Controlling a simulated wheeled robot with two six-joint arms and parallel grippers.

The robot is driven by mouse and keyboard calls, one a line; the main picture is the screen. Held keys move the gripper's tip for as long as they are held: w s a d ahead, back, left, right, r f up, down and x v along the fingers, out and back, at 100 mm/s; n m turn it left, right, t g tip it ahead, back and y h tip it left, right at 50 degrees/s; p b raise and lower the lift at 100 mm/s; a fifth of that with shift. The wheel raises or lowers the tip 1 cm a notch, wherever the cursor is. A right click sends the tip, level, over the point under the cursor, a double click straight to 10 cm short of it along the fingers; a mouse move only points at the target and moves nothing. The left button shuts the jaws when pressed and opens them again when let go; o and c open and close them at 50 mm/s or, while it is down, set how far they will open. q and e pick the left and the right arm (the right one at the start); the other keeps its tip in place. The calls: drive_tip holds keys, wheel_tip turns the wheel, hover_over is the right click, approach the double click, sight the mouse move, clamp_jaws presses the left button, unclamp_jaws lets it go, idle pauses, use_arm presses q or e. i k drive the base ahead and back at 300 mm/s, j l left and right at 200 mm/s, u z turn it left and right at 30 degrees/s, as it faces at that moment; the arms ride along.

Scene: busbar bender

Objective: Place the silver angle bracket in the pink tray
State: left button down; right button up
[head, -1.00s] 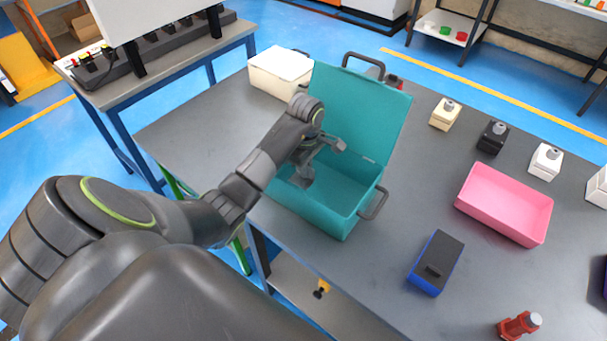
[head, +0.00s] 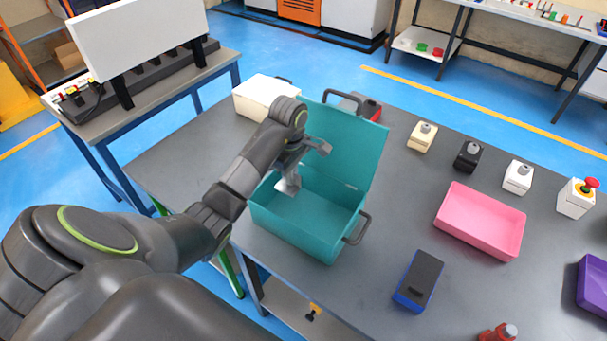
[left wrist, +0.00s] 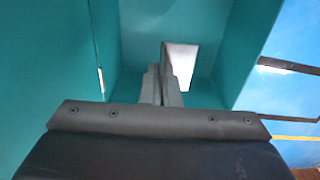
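My left gripper (head: 291,172) is over the open teal toolbox (head: 290,222), its fingers pointing down. It is shut on the silver angle bracket (head: 288,185), which hangs at the toolbox opening. In the left wrist view, the two fingers (left wrist: 160,88) are close together, with the pale face of the bracket (left wrist: 181,62) sticking out beyond them. The part of the bracket between the fingers is hidden. The pink tray (head: 480,220) lies on the table to the right of the toolbox and looks empty. My right gripper is not in view.
The toolbox lid (head: 348,140) stands up at the back, and a handle (head: 358,229) sticks out on the right. A blue-black box (head: 419,281) lies in front of the tray. Small button boxes (head: 468,156) stand behind it. Grey table (head: 385,215) is clear between toolbox and tray.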

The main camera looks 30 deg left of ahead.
sight(487, 230)
drive_tip(key=k+l+z, duration=0.1)
drive_tip(key=l+z, duration=0.15)
drive_tip(key=i+l+z, duration=0.1)
drive_tip(key=l+z, duration=0.35)
drive_tip(key=i+l+z, duration=0.2)
drive_tip(key=z, duration=0.2)
drive_tip(key=i, duration=0.15)
